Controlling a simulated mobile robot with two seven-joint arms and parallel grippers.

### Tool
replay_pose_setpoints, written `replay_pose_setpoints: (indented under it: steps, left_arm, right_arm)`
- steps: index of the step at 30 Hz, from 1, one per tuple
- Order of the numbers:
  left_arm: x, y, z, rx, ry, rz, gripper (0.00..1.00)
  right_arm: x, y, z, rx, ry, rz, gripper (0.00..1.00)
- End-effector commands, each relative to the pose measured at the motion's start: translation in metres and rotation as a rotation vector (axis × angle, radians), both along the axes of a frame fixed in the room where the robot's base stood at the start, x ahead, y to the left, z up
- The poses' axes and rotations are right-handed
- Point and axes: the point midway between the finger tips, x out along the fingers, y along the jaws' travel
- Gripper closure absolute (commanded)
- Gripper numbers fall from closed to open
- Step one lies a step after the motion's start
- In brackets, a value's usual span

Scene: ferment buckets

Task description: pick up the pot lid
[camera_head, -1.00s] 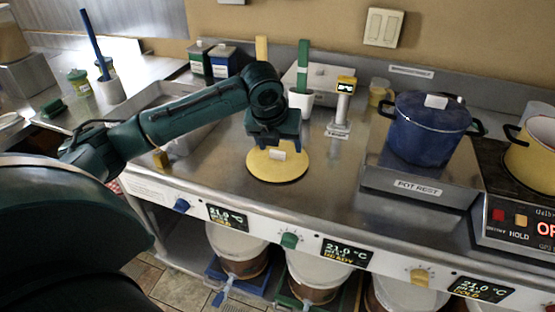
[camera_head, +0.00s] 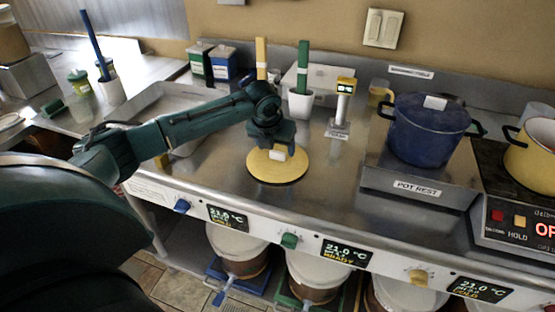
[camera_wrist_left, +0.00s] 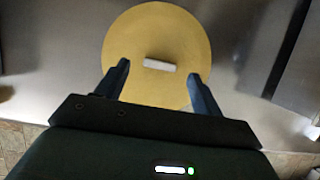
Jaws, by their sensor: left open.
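The pot lid is a flat yellow disc (camera_head: 272,172) with a small white block handle, lying on the steel counter in the middle of the head view. In the left wrist view the lid (camera_wrist_left: 155,30) fills the upper middle, with its white handle (camera_wrist_left: 159,64) near its centre. My left gripper (camera_head: 276,150) points down over the lid. In the left wrist view its open fingers (camera_wrist_left: 158,82) stand apart, one on each side of the handle, with space between finger and handle. Whether the fingertips touch the lid cannot be told. My right gripper is not in view.
A blue pot (camera_head: 428,135) with two handles stands on the pot rest (camera_head: 415,188) to the right. A yellow pot (camera_head: 535,150) is on the hob at the far right. A thermometer-like stand (camera_head: 341,108) and white cups with coloured sticks (camera_head: 301,102) stand behind the lid.

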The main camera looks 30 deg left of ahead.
Motion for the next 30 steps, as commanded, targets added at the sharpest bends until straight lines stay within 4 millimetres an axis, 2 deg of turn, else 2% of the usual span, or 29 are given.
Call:
replay_pose_setpoints:
  steps: [3,6,13,30]
  left_arm:
    - [0.007,0.001,-0.015,-0.002,0.003,0.000,0.33]
    - [0.009,0.003,-0.022,0.000,0.001,0.000,0.33]
    - [0.010,0.003,-0.023,0.001,-0.001,-0.001,0.33]
    - [0.010,0.003,-0.023,0.000,-0.001,0.000,0.79]
  right_arm:
    - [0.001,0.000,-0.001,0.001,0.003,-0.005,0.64]
    - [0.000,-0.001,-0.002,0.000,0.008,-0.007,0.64]
    - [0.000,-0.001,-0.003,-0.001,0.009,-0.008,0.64]
    - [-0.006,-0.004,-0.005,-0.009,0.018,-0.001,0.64]
